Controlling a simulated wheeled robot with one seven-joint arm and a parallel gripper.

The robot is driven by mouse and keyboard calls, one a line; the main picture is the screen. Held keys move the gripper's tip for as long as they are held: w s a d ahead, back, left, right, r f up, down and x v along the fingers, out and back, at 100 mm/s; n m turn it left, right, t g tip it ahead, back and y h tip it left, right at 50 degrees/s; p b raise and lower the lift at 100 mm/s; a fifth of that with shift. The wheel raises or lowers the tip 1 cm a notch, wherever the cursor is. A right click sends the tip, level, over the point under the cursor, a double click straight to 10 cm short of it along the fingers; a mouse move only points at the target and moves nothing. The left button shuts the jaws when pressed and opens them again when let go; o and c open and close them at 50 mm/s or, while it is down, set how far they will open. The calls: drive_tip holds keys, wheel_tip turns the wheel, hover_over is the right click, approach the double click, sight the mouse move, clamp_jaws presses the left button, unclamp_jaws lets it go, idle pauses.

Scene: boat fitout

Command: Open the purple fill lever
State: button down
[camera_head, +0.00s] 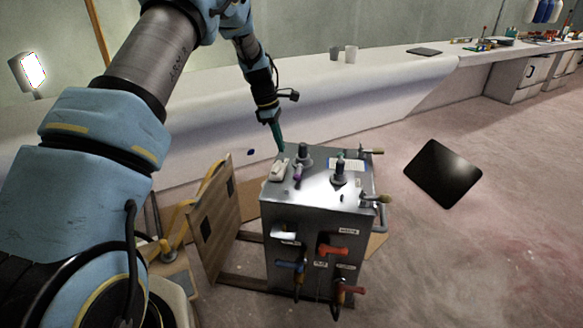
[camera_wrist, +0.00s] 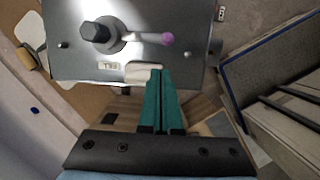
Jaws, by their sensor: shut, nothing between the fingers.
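The fill lever with a purple end (camera_head: 298,173) is on top of a grey metal cabinet (camera_head: 270,195), reaching toward the front from a dark round valve (camera_head: 304,156). In the wrist view, its purple knob (camera_wrist: 168,39) ends a pale arm that runs sideways from the dark hub (camera_wrist: 103,32). My gripper (camera_head: 281,151) has teal fingers pointing down at the cabinet's back left edge. In the wrist view, the shut, empty fingers (camera_wrist: 157,72) have their tips over a white block (camera_wrist: 142,73) at the panel's edge, apart from the purple knob in the picture.
A second dark valve (camera_head: 340,172) stands right of the lever, near brass-coloured fittings (camera_head: 376,199). Red handles (camera_head: 333,251) and a blue handle (camera_head: 290,266) stick out of the cabinet's front. A wooden panel (camera_head: 215,220) stands at the left. Floor at the right is mostly clear.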

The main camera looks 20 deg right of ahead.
sight(299, 172)
drive_tip(key=shift+d, duration=0.15)
drive_tip(key=p+x, duration=0.1)
drive_tip(key=x, duration=0.9)
